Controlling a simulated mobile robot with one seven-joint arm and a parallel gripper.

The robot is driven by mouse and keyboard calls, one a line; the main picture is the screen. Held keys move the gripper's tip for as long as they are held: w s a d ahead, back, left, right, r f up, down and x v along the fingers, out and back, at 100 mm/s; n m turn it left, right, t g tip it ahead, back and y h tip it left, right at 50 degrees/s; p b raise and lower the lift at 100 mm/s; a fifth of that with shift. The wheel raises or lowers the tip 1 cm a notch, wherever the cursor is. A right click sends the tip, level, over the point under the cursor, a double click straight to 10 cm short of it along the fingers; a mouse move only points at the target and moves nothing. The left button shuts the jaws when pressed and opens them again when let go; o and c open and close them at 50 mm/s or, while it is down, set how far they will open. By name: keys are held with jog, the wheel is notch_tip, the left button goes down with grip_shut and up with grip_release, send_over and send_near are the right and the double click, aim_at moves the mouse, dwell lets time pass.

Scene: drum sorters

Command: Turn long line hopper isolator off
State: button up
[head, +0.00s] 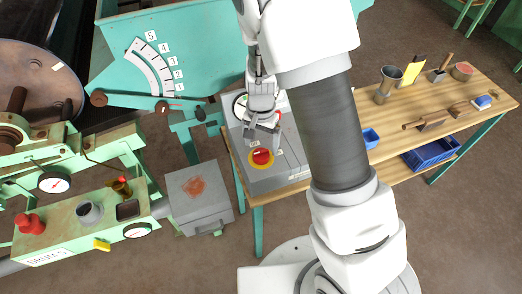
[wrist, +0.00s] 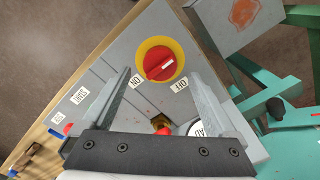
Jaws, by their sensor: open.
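A red rotary knob on a yellow disc (wrist: 162,60) sits on the grey control box (wrist: 122,45), with ON and OFF labels beside it. A pale mark lies across the knob; I cannot tell which label it points to. No name for this switch is readable. In the head view the knob (head: 262,156) is near the box's front left. My gripper (head: 262,130) is above the box, just behind the knob in the picture. In the wrist view my open gripper (wrist: 160,80) has its fingers either side of the knob's near side, with nothing held.
A grey box with an orange patch (head: 199,195) stands left. A green machine with gauges (head: 85,215) is farther left. A dial (wrist: 197,129) is partly hidden by my gripper.

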aim_at(261, 152)
jog(key=shift+f, duration=2)
jog(key=shift+c, duration=0.3)
jog(key=c, duration=1.3)
